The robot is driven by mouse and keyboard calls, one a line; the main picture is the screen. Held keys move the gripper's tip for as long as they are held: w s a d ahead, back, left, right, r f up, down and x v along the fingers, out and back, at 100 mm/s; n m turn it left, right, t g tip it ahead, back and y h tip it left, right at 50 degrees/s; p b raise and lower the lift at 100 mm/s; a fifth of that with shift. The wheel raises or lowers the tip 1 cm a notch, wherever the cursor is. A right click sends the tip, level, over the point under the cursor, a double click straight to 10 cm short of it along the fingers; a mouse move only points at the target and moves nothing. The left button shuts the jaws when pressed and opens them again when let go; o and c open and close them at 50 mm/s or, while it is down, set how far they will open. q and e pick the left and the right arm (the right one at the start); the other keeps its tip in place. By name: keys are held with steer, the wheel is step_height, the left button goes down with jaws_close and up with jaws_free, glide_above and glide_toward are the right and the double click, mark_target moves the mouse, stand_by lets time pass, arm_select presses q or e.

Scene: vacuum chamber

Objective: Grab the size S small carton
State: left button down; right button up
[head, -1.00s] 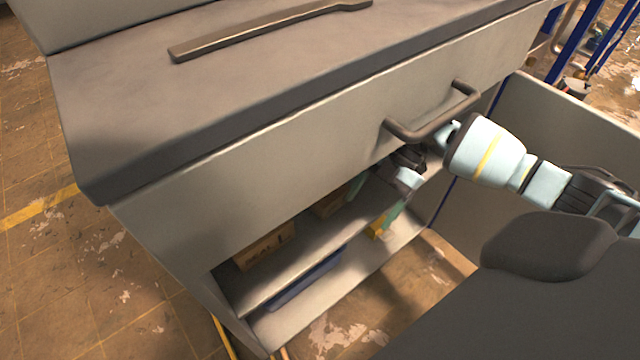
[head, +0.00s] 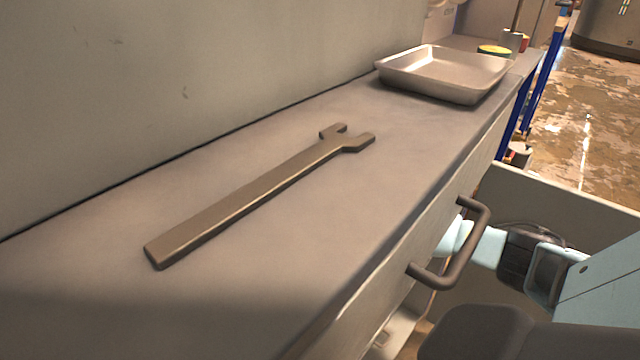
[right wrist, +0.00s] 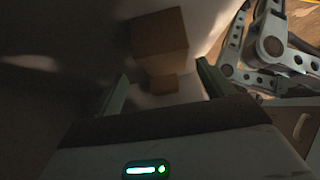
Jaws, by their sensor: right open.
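I cannot read any size label. My right gripper (right wrist: 163,88) is open, with one finger on each side of the small carton's place in the picture; I see no contact. My left gripper is not in view.
A bar handle (head: 455,250) sticks out of the bench front close to my right arm. A large wrench (head: 250,200) and a metal tray (head: 445,75) lie on the worktop (head: 400,150). A pale panel (head: 560,205) stands at the right.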

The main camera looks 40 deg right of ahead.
steer(key=shift+x, duration=0.8)
steer(key=shift+s+a+f, duration=0.1)
steer(key=shift+a+f, duration=0.05)
steer(key=shift+f, duration=0.05)
steer(key=x, duration=0.1)
steer(key=b+x, duration=0.1)
steer(key=x, duration=0.1)
steer(key=shift+s+a+f, duration=0.1)
steer(key=shift+s+f, duration=0.05)
steer(key=shift+s, duration=0.25)
steer(key=shift+a+f, duration=0.35)
steer(key=shift+a, duration=0.1)
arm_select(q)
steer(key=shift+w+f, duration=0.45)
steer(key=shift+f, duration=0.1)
arm_select(e)
steer(key=shift+c, duration=0.3)
steer(key=c, duration=1.1)
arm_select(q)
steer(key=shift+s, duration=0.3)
arm_select(e)
steer(key=shift+o, duration=0.2)
